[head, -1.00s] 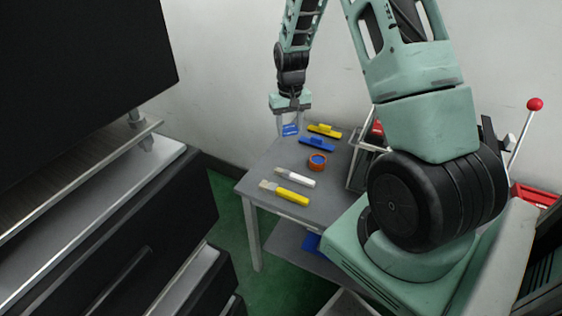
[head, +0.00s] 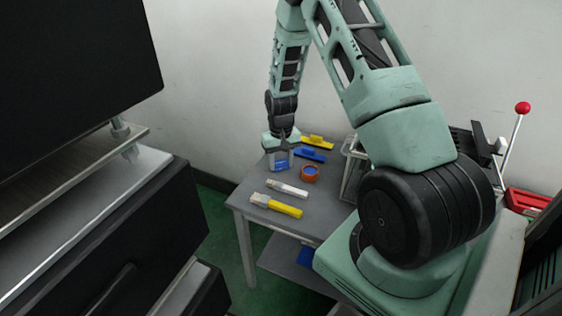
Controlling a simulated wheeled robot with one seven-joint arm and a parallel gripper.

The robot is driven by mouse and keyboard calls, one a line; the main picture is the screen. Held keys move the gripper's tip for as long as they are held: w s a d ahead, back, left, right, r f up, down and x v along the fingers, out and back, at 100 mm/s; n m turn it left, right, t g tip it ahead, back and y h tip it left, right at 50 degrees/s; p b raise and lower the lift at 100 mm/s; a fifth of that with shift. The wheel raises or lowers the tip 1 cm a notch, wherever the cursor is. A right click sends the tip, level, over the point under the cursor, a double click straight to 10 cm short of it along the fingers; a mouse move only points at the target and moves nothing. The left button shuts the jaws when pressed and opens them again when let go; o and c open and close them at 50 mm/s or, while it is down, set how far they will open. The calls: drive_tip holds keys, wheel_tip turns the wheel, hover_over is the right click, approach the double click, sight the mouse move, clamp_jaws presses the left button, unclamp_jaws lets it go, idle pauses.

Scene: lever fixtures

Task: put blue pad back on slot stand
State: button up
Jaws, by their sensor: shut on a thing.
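My gripper (head: 280,160) is at the far left part of the grey table, fingers pointing down. It is shut on the small blue pad (head: 281,166), which shows between the fingers. I cannot tell whether the pad touches the tabletop. A pale metal frame (head: 349,172) stands at the table's right side, partly hidden behind my arm. It may be the slot stand; its slots cannot be made out.
Dark drawers (head: 120,245) stand left. A red-knobbed lever (head: 522,109) stands right.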

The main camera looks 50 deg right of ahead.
sight(281, 164)
drive_tip(key=shift+f, duration=0.2)
drive_tip(key=o, duration=1)
drive_tip(key=shift+c, duration=0.2)
wheel_tip(281, 164, up, 12)
drive_tip(key=p, duration=0.2)
drive_tip(key=shift+r, duration=0.2)
drive_tip(key=shift+s, duration=0.1)
